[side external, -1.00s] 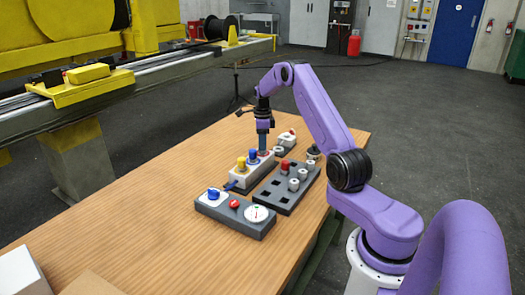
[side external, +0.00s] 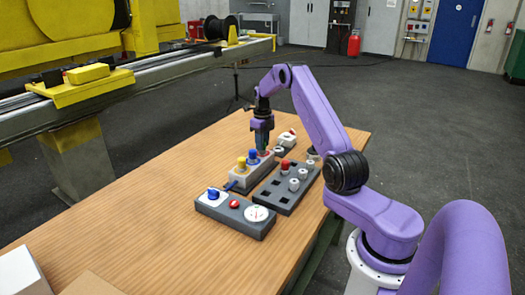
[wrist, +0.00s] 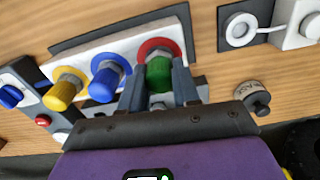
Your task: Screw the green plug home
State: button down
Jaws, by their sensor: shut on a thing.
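The green plug (wrist: 158,75) is between the two fingers of my gripper (wrist: 158,90) in the wrist view. My gripper is shut on it. The plug stands at the red-ringed port (wrist: 160,46) of the white block (wrist: 112,52), with a grey metal collar between the plug and the ring. How deep its thread sits is hidden. A blue plug (wrist: 108,83) and a yellow plug (wrist: 64,92) stand in the same block to the left. In the side view my gripper (side external: 262,148) points straight down over the far end of the block.
A dark tray (side external: 277,202) with metal fittings and a red-capped piece (side external: 285,163) lies right of the block. A grey panel (side external: 238,221) with a blue knob, red button and gauge is in front. A small white box (side external: 288,138) is behind.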

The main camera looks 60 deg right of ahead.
jog(key=m, duration=0.5)
jog(key=c, duration=0.9)
grip_release()
jog(key=n, duration=1.2)
